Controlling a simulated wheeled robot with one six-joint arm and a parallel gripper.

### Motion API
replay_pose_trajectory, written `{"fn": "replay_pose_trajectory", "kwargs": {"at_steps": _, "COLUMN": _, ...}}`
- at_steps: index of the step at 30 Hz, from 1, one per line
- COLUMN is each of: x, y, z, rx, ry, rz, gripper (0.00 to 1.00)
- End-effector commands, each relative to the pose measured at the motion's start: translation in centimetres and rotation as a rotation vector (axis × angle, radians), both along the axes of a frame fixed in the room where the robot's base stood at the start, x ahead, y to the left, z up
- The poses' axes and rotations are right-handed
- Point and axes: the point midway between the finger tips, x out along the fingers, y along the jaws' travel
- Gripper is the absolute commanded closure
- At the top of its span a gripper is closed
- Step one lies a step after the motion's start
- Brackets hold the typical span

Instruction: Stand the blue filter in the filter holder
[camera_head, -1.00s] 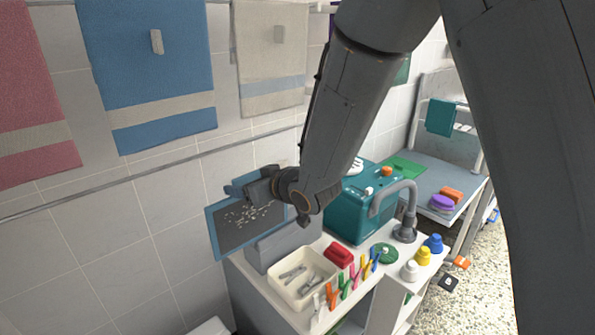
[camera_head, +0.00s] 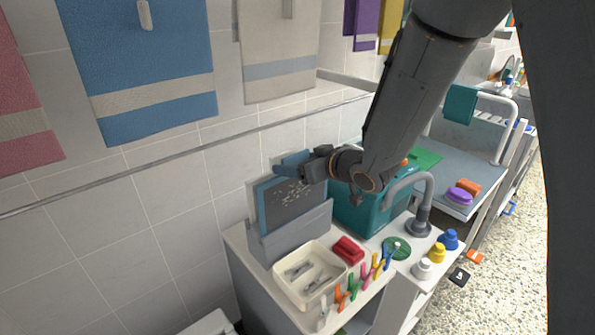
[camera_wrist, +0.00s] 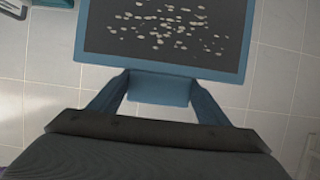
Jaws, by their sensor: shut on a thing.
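The blue filter (camera_head: 293,199) is a flat panel with a blue frame and a dark face dotted with pale specks. It stands nearly upright, its lower part hidden behind the front wall of the grey filter holder (camera_head: 297,232). I cannot tell whether its bottom edge rests in the slot. My gripper (camera_head: 297,163) is shut on the filter at its top edge. In the wrist view the filter (camera_wrist: 165,63) shows beyond my blue fingers (camera_wrist: 158,88), with a blue tab between them. The holder is not visible there.
The holder stands on a white cabinet against a tiled wall. In front are a cream tray (camera_head: 311,276), a red brush-like block (camera_head: 347,249) and several coloured clips (camera_head: 352,287). A teal box (camera_head: 372,212) and a grey tap (camera_head: 421,217) stand to the right. Towels hang above.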

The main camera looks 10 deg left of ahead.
Motion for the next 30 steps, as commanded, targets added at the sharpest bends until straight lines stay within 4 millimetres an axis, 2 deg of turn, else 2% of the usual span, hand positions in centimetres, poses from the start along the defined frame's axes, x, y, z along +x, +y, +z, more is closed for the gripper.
{"fn": "replay_pose_trajectory", "kwargs": {"at_steps": 1, "x": 0.2, "y": 0.0, "z": -1.0, "rx": 0.001, "ry": -0.002, "rz": -0.001, "gripper": 0.72}}
{"fn": "replay_pose_trajectory", "kwargs": {"at_steps": 4, "x": 0.2, "y": -0.1, "z": -1.7, "rx": 0.001, "ry": -0.002, "rz": -0.003, "gripper": 0.72}}
{"fn": "replay_pose_trajectory", "kwargs": {"at_steps": 17, "x": 0.0, "y": 0.0, "z": -2.1, "rx": 0.001, "ry": -0.002, "rz": 0.000, "gripper": 0.72}}
{"fn": "replay_pose_trajectory", "kwargs": {"at_steps": 18, "x": 0.0, "y": 0.1, "z": -2.1, "rx": 0.000, "ry": -0.001, "rz": 0.000, "gripper": 0.27}}
{"fn": "replay_pose_trajectory", "kwargs": {"at_steps": 21, "x": 0.0, "y": 0.1, "z": -2.0, "rx": 0.000, "ry": -0.001, "rz": 0.000, "gripper": 0.11}}
{"fn": "replay_pose_trajectory", "kwargs": {"at_steps": 30, "x": 0.0, "y": 0.1, "z": -1.9, "rx": 0.000, "ry": -0.001, "rz": 0.001, "gripper": 0.11}}
